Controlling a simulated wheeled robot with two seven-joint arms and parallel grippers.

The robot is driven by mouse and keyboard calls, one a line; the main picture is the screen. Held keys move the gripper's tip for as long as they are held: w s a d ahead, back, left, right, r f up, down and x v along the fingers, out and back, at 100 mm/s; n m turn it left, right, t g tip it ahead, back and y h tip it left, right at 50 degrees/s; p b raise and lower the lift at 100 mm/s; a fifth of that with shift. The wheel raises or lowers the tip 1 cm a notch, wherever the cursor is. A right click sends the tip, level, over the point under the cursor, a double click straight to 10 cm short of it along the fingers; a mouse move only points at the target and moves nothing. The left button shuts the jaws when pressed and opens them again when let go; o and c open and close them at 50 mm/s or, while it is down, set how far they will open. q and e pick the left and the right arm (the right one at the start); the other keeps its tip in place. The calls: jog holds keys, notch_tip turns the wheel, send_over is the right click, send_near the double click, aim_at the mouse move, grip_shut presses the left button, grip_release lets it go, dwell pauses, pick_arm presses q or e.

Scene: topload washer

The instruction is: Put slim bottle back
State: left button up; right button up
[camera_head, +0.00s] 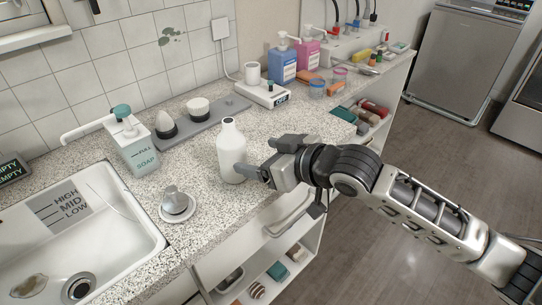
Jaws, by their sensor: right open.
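A slim white bottle (231,152) with an open neck stands upright on the speckled countertop (207,217), right of the soap dispenser. My right gripper (250,172) comes in from the right and is open, with its fingers at the lower right side of the bottle. One finger shows just in front of the bottle's edge; I cannot tell whether it touches. The other finger is hard to make out. My left gripper is not in view.
A sink (120,215) is at left, with a soap dispenser (133,145) behind it and a round metal knob (175,202) beside it. Behind the bottle are a grey tray (205,124) and a scale (263,94). Blue (283,63) and pink (308,55) pump bottles stand farther back.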

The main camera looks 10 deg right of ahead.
jog(key=s+d+f+m+h, duration=0.2)
jog(key=s+d+f+h, duration=0.1)
jog(key=s+f, duration=0.7)
jog(key=s+d+f+m+h, duration=0.3)
jog(key=s+d+f, duration=0.3)
jog(key=s+f, duration=0.4)
notch_tip(320, 180, down, 5)
jog(key=shift+s+d+r, duration=0.1)
jog(key=shift+s+d, duration=0.1)
jog(key=shift+d, duration=0.05)
